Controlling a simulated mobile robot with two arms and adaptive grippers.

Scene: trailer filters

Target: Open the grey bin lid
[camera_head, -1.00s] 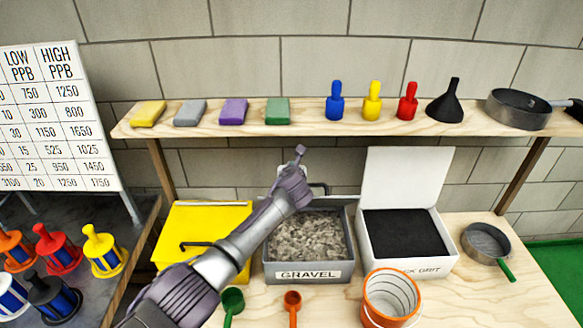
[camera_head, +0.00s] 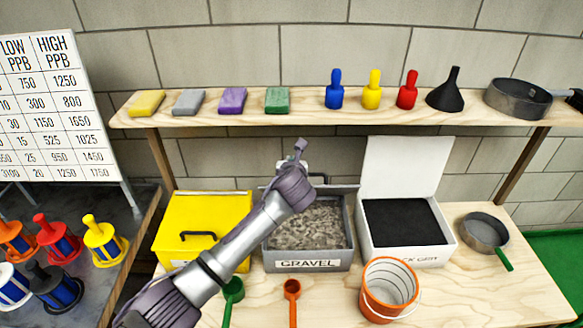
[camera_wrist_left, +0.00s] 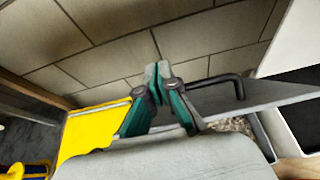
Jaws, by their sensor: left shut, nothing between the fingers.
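The grey bin (camera_head: 308,266), labelled GRAVEL, stands on the bench with grey gravel (camera_head: 312,228) showing inside. Its grey lid (camera_head: 340,188) is raised at the back of the bin and seen nearly edge-on. The lid (camera_wrist_left: 285,94) also shows in the left wrist view, with a dark bar handle (camera_wrist_left: 238,82). My left gripper (camera_head: 300,147) is above the bin's back, by the lid. In the left wrist view its fingers (camera_wrist_left: 157,82) are together and empty, to the left of the handle. The arm hides part of the bin's left side. My right gripper is out of view.
A shut yellow bin (camera_head: 222,215) stands at left and an open white bin (camera_head: 385,245) at right. A wooden shelf (camera_head: 300,122) with small items runs above. An orange bucket (camera_head: 388,285), green scoop (camera_head: 232,292) and orange scoop (camera_head: 291,290) are in front.

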